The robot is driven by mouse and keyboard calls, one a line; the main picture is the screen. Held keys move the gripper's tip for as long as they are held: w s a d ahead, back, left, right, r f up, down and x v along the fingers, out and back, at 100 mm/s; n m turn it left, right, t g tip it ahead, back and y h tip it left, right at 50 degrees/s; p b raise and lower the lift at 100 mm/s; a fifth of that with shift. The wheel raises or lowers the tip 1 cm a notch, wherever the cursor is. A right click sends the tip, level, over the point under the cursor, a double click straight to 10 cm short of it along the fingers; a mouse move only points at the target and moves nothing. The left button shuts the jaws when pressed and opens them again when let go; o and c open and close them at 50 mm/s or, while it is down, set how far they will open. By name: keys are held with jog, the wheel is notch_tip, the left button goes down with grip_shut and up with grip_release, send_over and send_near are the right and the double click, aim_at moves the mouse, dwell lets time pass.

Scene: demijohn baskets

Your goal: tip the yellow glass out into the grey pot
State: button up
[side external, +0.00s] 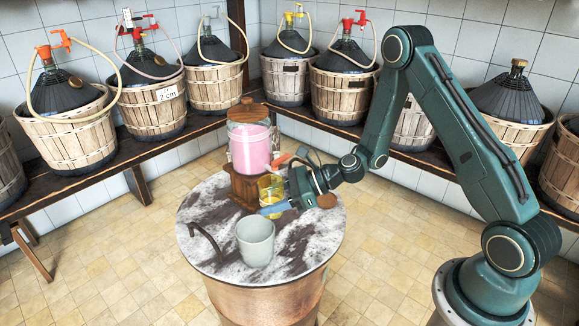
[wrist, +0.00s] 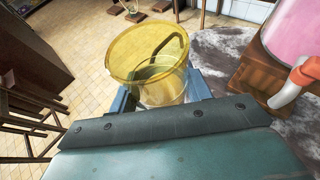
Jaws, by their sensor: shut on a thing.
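The yellow glass (side external: 268,186) is see-through and stands about upright between the blue fingers of my gripper (side external: 279,198), which is shut on it. In the wrist view the yellow glass (wrist: 146,50) opens towards the top, with a finger of my gripper (wrist: 160,96) on each side. I cannot tell what is inside it. The grey pot (side external: 255,245) stands upright on the marbled barrel top, in front of and slightly left of the glass, apart from it. I cannot make out the grey pot in the wrist view.
A pink-filled jar (side external: 250,145) on a wooden stand (side external: 243,190) is close behind the glass; its orange-handled tap (wrist: 303,76) juts out near my gripper. A dark bent hook (side external: 207,240) is left of the pot. A brown round piece (side external: 327,201) lies right. Basketed demijohns (side external: 151,102) line wall benches.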

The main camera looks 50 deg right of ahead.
jog(key=shift+f, duration=0.65)
jog(key=shift+s+d+r+n+g+h, duration=0.2)
jog(key=shift+d+n+g+h, duration=0.25)
jog(key=shift+h, duration=0.55)
jog(key=shift+d+n+g+h, duration=0.2)
jog(key=shift+d+g+h, duration=0.1)
jog(key=shift+h, duration=0.3)
jog(key=shift+d+n+g+h, duration=0.15)
jog(key=shift+g+h, duration=0.1)
jog(key=shift+h, duration=0.35)
jog(key=shift+s+d+f+g+h, duration=0.1)
jog(key=shift+d+f+g+h, duration=0.05)
jog(key=shift+f+h, duration=0.3)
jog(key=shift+d+f+g+h, duration=0.1)
jog(key=shift+f+g+h, duration=0.05)
jog(key=shift+f+h, duration=0.3)
jog(key=shift+d+f+n+g+h, duration=0.15)
jog(key=shift+f+n+g+h, duration=0.3)
jog(key=shift+h, duration=0.65)
jog(key=h, duration=0.1)
jog(key=n+h, duration=0.1)
jog(key=h, duration=0.1)
jog(key=shift+d+r+g, duration=0.15)
jog(key=shift+r+g, duration=0.05)
jog(key=shift+g, duration=0.15)
jog(key=shift+r, duration=0.1)
